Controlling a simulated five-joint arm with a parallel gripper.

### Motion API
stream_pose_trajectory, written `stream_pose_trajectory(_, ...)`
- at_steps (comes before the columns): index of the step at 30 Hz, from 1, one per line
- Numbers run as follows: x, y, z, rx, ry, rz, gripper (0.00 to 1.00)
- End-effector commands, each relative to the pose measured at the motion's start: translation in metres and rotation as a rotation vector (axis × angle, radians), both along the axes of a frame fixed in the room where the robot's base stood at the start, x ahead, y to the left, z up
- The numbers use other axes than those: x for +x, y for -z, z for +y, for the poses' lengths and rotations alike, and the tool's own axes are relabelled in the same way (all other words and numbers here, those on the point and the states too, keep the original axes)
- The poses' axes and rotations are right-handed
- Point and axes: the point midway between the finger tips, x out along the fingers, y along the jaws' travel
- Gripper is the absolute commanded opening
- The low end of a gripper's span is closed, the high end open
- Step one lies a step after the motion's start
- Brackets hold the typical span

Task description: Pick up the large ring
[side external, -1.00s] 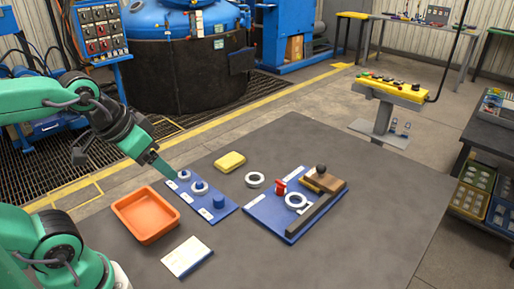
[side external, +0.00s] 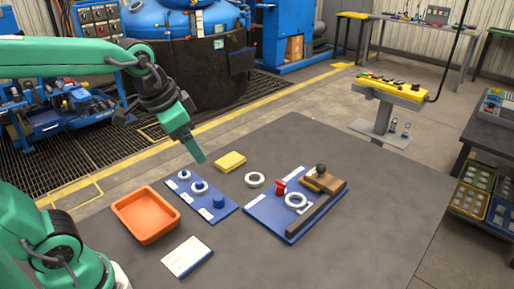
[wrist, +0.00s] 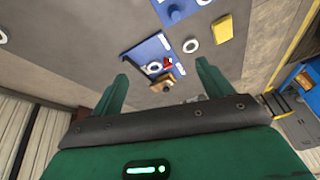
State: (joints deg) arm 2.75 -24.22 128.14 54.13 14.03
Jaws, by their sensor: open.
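One white ring (side external: 255,180) lies flat and loose on the dark mat; it also shows in the wrist view (wrist: 190,46). Another white ring (side external: 296,201) lies on the blue fixture board (side external: 268,217), and it shows between my fingers in the wrist view (wrist: 153,68). Two smaller-looking rings sit around pegs on the blue peg board (side external: 225,209). I cannot tell for certain which ring is the large one. My gripper (side external: 200,160) is open and empty, above the mat's back edge, left of the loose ring and clear of it.
A yellow block (side external: 230,161) lies behind the loose ring. The fixture board carries a red clamp (side external: 280,187), a brown block with a dark knob (side external: 325,181) and a dark bar. An orange tray (side external: 120,211) and a white card (side external: 187,257) are at left. The mat's right side is clear.

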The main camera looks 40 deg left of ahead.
Motion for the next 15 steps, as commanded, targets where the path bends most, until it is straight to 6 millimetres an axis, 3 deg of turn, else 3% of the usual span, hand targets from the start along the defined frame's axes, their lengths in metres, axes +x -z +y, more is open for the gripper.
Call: stream_pose_trajectory(15, 0.101, 0.016, -0.029, 0.101, 0.336, 0.125, 0.79)
